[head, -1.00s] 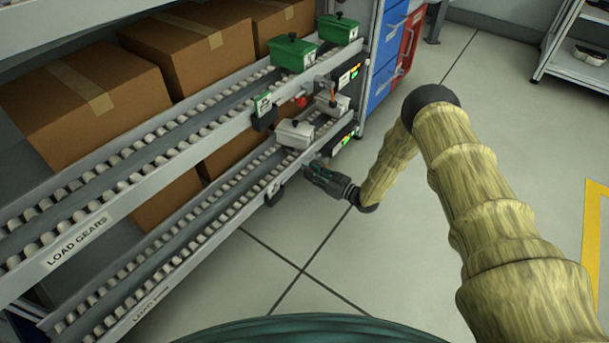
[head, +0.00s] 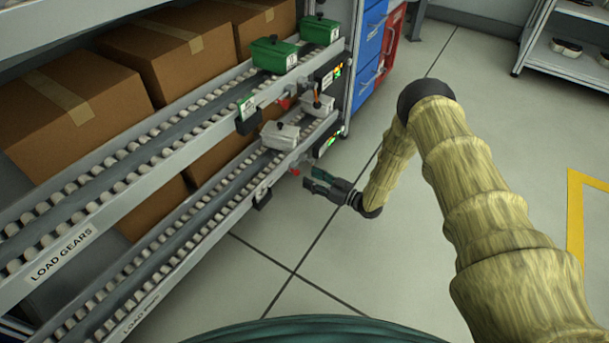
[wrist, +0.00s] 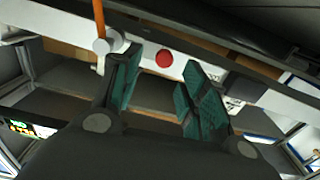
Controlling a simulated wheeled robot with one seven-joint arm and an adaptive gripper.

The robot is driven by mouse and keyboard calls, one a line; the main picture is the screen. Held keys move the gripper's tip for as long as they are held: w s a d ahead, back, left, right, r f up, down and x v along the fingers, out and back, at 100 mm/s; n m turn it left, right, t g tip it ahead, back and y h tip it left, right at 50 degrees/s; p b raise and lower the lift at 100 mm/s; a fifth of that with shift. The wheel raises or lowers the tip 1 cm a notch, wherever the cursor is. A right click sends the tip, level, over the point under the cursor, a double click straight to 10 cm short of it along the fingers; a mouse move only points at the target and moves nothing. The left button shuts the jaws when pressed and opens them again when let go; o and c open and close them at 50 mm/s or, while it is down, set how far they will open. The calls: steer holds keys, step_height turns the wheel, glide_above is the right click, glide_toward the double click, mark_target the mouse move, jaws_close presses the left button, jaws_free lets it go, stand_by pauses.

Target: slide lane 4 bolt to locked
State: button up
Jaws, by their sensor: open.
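My gripper (head: 308,179) is open and empty, just outside the lower lane's front rail (head: 233,209), near its far end. In the wrist view my gripper (wrist: 160,82) has its two green-padded fingers apart, pointing at the white rail. A red round disc (wrist: 164,58) on that rail shows between the fingertips. A pale round knob (wrist: 105,43) with an orange rod (wrist: 98,15) sits just left of the left finger. I cannot tell which piece is the bolt of lane 4, or its position. A small red part (head: 294,172) shows on the lower rail beside my fingertips.
White bins stand on the lower lane, the nearer one (head: 280,135) close to my gripper. Green bins (head: 273,54) stand on the upper lane. Lit displays (head: 327,145) hang at the lane ends. A blue cabinet (head: 369,46) stands beyond. The floor (head: 400,270) to the right is clear.

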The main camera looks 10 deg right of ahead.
steer(key=v, duration=0.6)
steer(key=shift+d, duration=0.25)
steer(key=shift+s, duration=0.15)
steer(key=s+a+f+m+g+h+p, duration=0.1)
steer(key=s+f+m+g+h+p, duration=0.25)
steer(key=s, duration=0.65)
steer(key=s+f+m+g+h, duration=0.15)
steer(key=s+m+h, duration=0.35)
steer(key=s, duration=0.6)
steer(key=s+d+r+m+g+h+p, duration=0.1)
steer(key=s+r+g+h, duration=0.1)
steer(key=s, duration=0.7)
steer(key=s+d+r+g+h, duration=0.1)
steer(key=s+d+r+g, duration=0.15)
steer(key=s, duration=0.55)
steer(key=s+d+r+m+g+h+p, duration=0.1)
steer(key=s+r+g+h, duration=0.15)
steer(key=s, duration=0.65)
step_height(320, 180, up, 38)
steer(key=p, duration=3.7)
steer(key=shift+a, duration=0.15)
steer(key=shift+f, duration=0.1)
